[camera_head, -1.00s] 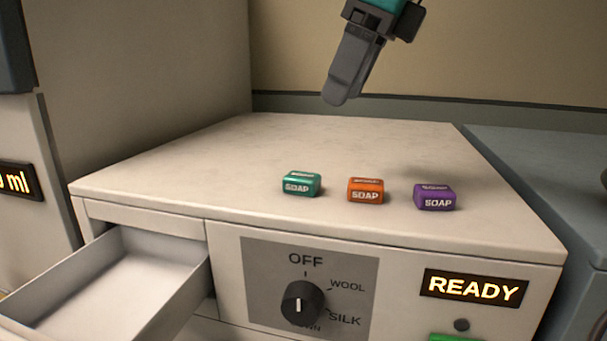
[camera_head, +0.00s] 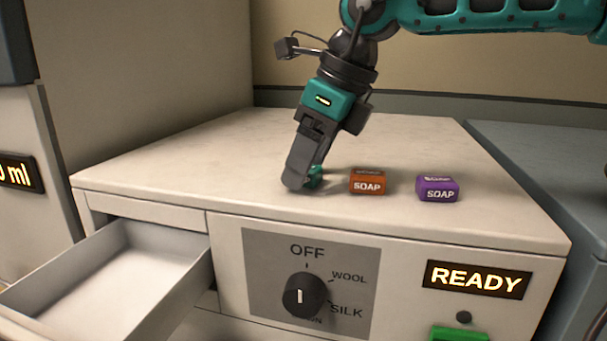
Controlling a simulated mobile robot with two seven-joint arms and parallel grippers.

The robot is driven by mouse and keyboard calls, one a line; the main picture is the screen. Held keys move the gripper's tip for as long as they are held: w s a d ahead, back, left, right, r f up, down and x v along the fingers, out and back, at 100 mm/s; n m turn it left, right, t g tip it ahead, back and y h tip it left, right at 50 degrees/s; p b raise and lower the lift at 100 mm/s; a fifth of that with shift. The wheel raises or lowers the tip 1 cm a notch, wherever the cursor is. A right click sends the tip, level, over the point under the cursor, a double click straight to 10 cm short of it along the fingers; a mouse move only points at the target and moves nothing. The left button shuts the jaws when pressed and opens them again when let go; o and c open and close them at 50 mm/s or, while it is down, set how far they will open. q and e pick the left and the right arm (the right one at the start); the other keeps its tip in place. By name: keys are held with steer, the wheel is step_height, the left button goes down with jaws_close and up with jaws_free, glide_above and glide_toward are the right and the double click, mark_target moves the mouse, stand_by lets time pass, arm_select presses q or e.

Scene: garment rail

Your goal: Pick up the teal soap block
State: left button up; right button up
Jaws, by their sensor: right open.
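The teal soap block (camera_head: 316,177) sits on top of the washing machine (camera_head: 200,170), left of the other soaps. Most of it is hidden behind my right gripper (camera_head: 300,182); only its right part shows. My right gripper points down from above, with its fingertips at the height of the block. The near finger covers the block's front and left side, and the far finger is hidden. The jaws are open, and I cannot tell whether a finger touches the block. My left gripper is not in view.
An orange soap block (camera_head: 367,181) stands close to the right of my right gripper, and a purple soap block (camera_head: 437,188) further right. An open, empty drawer (camera_head: 110,275) juts out at the front left. A dial (camera_head: 305,296) and a READY display (camera_head: 477,279) are on the front panel.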

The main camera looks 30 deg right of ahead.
steer(key=shift+c, duration=0.5)
steer(key=c, duration=1)
